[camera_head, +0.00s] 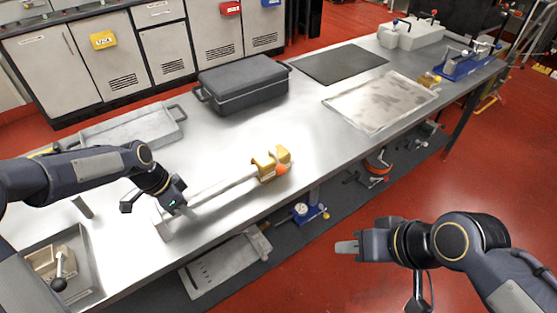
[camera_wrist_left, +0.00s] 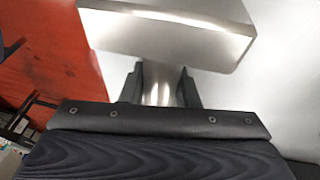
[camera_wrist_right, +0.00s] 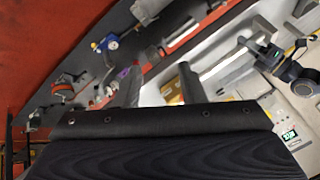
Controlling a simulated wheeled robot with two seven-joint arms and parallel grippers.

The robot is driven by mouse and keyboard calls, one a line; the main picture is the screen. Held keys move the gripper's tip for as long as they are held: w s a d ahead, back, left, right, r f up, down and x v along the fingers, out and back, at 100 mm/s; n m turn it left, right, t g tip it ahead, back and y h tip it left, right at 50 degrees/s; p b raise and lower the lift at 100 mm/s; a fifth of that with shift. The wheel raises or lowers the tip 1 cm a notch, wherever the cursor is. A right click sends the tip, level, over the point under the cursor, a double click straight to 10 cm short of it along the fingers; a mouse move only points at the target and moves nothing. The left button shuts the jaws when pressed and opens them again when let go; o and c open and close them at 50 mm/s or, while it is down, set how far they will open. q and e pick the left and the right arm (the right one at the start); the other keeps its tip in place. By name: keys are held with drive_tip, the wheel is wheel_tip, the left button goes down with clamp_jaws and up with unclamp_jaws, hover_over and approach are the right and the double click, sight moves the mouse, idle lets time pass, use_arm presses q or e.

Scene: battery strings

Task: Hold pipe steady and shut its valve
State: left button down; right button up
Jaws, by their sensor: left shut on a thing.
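A grey pipe (camera_head: 226,186) lies along the front of the steel bench, with a square grey end block (camera_head: 163,222) at its left end. A yellow valve body (camera_head: 266,166) with an orange knob (camera_head: 281,169) is at its right end. My left gripper (camera_head: 182,210) is shut on the pipe near the end block; the left wrist view shows the pipe (camera_wrist_left: 160,92) between its fingers. My right gripper (camera_head: 347,247) hangs off the bench's front edge, to the right of the valve and apart from it. Its fingers (camera_wrist_right: 160,88) are spread and empty. The knob's exact setting cannot be told.
A dark lidded case (camera_head: 243,88), a grey tray (camera_head: 130,128), a black mat (camera_head: 338,62) and a shallow framed tray (camera_head: 380,102) lie on the bench. A blue vise (camera_head: 466,63) is at the far right. Bench space around the valve is clear. A lower shelf holds tools.

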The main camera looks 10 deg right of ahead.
drive_tip(key=shift+o, duration=1.2)
drive_tip(key=shift+f, duration=0.1)
drive_tip(key=shift+o, duration=0.2)
drive_tip(key=shift+w+a+m, duration=0.1)
drive_tip(key=shift+w+m, duration=0.2)
drive_tip(key=shift+w, duration=0.05)
drive_tip(key=m+t+h, duration=0.2)
drive_tip(key=m+t, duration=0.6)
drive_tip(key=m, duration=2.2)
approach(283, 172)
drive_tip(key=x, duration=1.1)
drive_tip(key=shift+w+f, duration=0.15)
drive_tip(key=shift+w, duration=0.2)
clamp_jaws()
